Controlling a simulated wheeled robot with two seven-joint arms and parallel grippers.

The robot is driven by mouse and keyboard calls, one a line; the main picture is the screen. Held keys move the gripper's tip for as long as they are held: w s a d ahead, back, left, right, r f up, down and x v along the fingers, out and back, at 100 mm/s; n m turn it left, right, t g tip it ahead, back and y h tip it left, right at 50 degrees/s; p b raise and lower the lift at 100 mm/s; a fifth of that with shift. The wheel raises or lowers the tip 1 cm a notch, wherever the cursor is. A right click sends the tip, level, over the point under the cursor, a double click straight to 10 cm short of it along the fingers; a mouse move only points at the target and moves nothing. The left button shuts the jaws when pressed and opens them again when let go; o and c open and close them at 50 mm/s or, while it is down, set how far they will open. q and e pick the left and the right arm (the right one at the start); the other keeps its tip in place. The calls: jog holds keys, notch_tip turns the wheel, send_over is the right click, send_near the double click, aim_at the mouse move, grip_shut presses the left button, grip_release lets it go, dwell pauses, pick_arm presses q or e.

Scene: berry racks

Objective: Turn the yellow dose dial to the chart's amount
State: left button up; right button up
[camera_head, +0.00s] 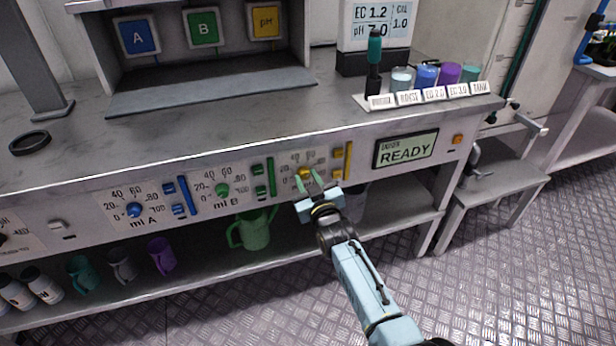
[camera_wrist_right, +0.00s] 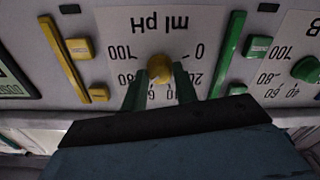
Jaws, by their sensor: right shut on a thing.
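The yellow dose dial (camera_head: 305,173) sits on the bench's front panel, on a white scale plate marked from 0 to 100. In the right wrist view the dial (camera_wrist_right: 160,68) appears upside down under the label "ml pH". My right gripper (camera_head: 312,180) reaches the dial from the front; in the wrist view its green fingers (camera_wrist_right: 160,85) lie on either side of the knob, shut on it. The dial's pointer is too small to read. No chart with a legible dose amount shows. My left gripper is not in view.
A blue dial (camera_head: 135,210) and a green dial (camera_head: 222,190) are on the same panel. A display (camera_head: 405,149) reads READY. Yellow slider and buttons (camera_wrist_right: 78,48) sit beside the yellow dial. A green jug (camera_head: 254,232) and several cups stand on the shelf below.

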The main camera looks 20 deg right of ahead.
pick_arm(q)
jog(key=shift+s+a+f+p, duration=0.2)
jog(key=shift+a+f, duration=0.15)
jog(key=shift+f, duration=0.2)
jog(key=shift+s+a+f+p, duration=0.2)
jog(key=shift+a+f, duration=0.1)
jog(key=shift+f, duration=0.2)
pick_arm(e)
jog(key=shift+m, duration=1.2)
jog(key=o, duration=1)
jog(key=shift+c, duration=0.2)
